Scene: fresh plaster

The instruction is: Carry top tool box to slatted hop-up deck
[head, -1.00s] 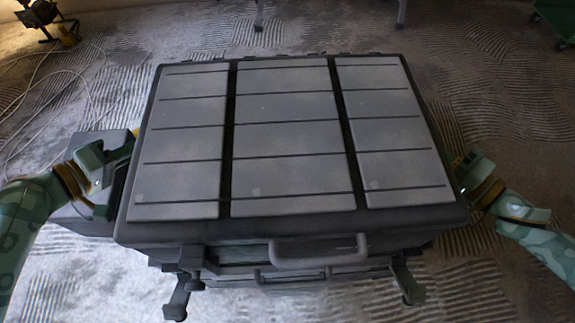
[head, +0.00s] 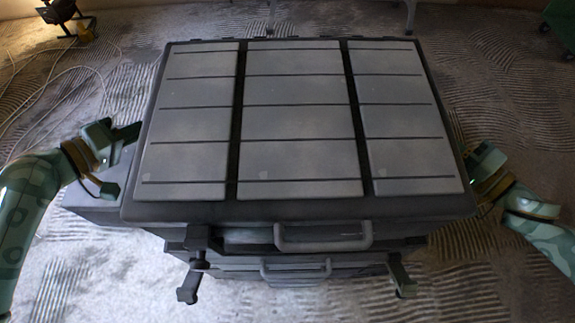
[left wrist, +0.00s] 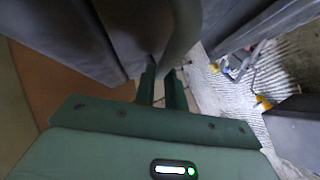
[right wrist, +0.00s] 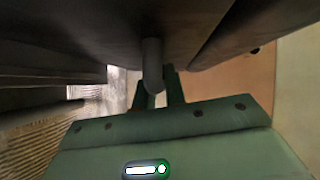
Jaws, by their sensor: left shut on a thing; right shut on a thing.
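The top tool box (head: 300,207) is a wide dark-grey case with a panelled lid and a front handle. It fills the middle of the head view, over another grey box (head: 300,275) with its own handle. My left gripper (left wrist: 165,85) is shut on a curved grey side handle (left wrist: 182,40) of the top box. My right gripper (right wrist: 160,85) is shut on the opposite side handle (right wrist: 152,60). In the head view the box sides partly hide both fingertips. I cannot identify the slatted hop-up deck; only grey legs (head: 410,15) show at the top edge.
A dark-grey block (head: 92,205) stands low beside the stack on the left. A work lamp (head: 62,14) and pale cables (head: 75,75) lie at the far left. A green object (head: 560,25) is at the far right. Ridged floor shows around the stack.

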